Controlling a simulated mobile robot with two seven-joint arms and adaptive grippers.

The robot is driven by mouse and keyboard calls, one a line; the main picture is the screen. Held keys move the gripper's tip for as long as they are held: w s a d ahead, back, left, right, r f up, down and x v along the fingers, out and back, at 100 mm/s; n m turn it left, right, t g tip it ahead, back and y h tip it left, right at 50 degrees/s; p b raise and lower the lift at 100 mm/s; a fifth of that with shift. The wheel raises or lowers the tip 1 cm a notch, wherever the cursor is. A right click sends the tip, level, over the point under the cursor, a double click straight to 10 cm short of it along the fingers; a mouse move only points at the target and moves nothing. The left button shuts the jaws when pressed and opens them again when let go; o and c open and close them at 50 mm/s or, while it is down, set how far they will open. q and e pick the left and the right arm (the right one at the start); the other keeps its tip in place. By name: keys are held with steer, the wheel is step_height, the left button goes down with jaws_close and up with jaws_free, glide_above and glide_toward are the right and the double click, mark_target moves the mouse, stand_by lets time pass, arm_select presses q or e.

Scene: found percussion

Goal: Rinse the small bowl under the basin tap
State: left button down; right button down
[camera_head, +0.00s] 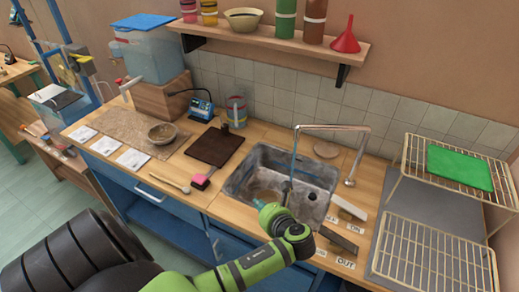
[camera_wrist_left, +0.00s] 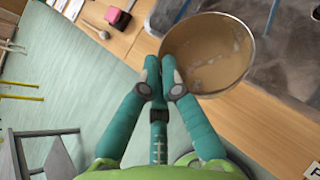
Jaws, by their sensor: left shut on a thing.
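My left gripper (camera_head: 259,204) is shut on the rim of the small bowl. In the left wrist view the bowl (camera_wrist_left: 208,57) is tan with pale smudges inside, and the gripper (camera_wrist_left: 172,85) pinches its near edge. In the head view the bowl (camera_head: 267,194) shows over the front left part of the grey basin (camera_head: 240,180), partly behind the gripper. The tap (camera_head: 335,128) arches over the basin. A thin bluish stream (camera_head: 294,160) drops from its spout, right of the bowl and apart from it. My right gripper is out of view.
A white lever (camera_head: 348,207) and a dark lever (camera_head: 338,240) lie right of the basin near printed labels. Wire racks (camera_head: 435,255) stand farther right. A brown board (camera_head: 214,146), a pink sponge (camera_head: 200,181) and another bowl (camera_head: 162,132) are on the left.

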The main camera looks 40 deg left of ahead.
arm_select(q)
steer(key=w+a+f+b, duration=0.1)
steer(key=w+f+b, duration=0.1)
steer(key=w+b, duration=0.3)
steer(key=w+a+f+b, duration=0.2)
steer(key=w+b, duration=0.2)
steer(key=w, duration=0.6)
steer(key=shift+a+f+b, duration=0.3)
steer(key=shift+f+b, duration=0.05)
steer(key=shift+w, duration=0.1)
stand_by(1.2)
stand_by(0.5)
steer(key=s+d+r+p, duration=0.1)
steer(key=s+r+p, duration=0.1)
steer(key=s+p, duration=0.4)
steer(key=p, duration=0.4)
steer(key=shift+s+d, duration=0.3)
steer(key=shift+s, duration=0.1)
stand_by(0.4)
stand_by(0.4)
stand_by(0.5)
